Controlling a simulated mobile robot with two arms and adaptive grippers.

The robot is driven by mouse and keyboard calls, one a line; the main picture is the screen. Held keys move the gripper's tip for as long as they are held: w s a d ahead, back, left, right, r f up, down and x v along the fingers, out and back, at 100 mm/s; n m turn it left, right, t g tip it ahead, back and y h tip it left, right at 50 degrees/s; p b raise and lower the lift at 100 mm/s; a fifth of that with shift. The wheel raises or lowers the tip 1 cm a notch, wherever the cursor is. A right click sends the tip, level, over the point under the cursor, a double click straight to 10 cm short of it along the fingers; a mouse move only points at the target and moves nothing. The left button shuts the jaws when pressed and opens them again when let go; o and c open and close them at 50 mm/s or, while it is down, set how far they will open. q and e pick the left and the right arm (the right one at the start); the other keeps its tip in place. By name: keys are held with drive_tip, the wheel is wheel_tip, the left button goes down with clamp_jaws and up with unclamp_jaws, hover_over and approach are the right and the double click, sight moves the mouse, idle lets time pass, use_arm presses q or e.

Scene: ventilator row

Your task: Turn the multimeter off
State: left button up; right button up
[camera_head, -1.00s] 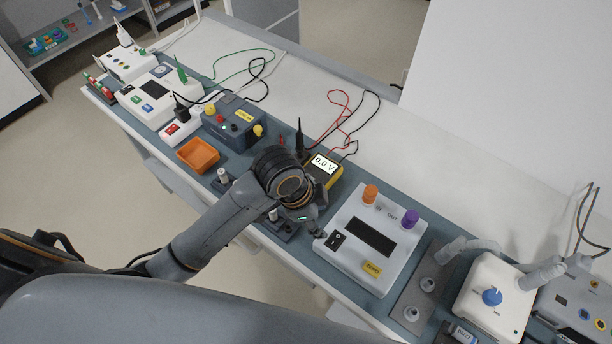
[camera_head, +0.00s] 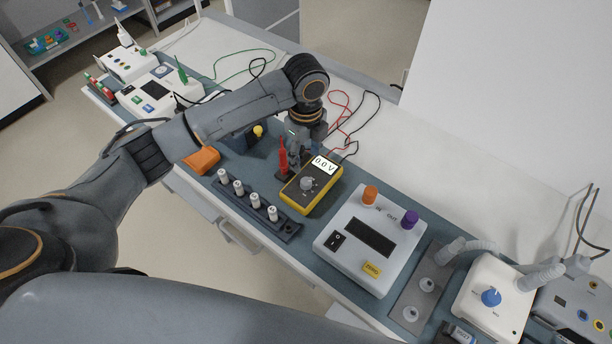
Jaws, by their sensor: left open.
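The multimeter (camera_head: 319,190) is yellow and dark and lies on the blue-grey bench mat. Its lit display (camera_head: 324,165) reads 0.0 V. Its round grey dial (camera_head: 307,184) shows in the middle of the face, but I cannot read where it points. My left gripper (camera_head: 296,161) is open and points down just beyond the meter's upper left edge, beside a red probe (camera_head: 283,157). Its fingertips are small and partly dark, and I cannot tell if they touch the probe. My right gripper is not in view.
A rack (camera_head: 257,207) with several white-capped pieces lies in front of the meter. A white device (camera_head: 342,249) with orange and purple ports stands to the right. Red and black leads (camera_head: 339,112) loop behind. An orange tray (camera_head: 203,161) is left, partly hidden by my arm.

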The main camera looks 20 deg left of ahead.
sight(306, 181)
use_arm(q)
wheel_tip(306, 181, down, 10)
drive_tip(key=shift+r+p, duration=0.1)
drive_tip(key=shift+p, duration=0.35)
drive_tip(key=shift+c, duration=0.2)
clamp_jaws()
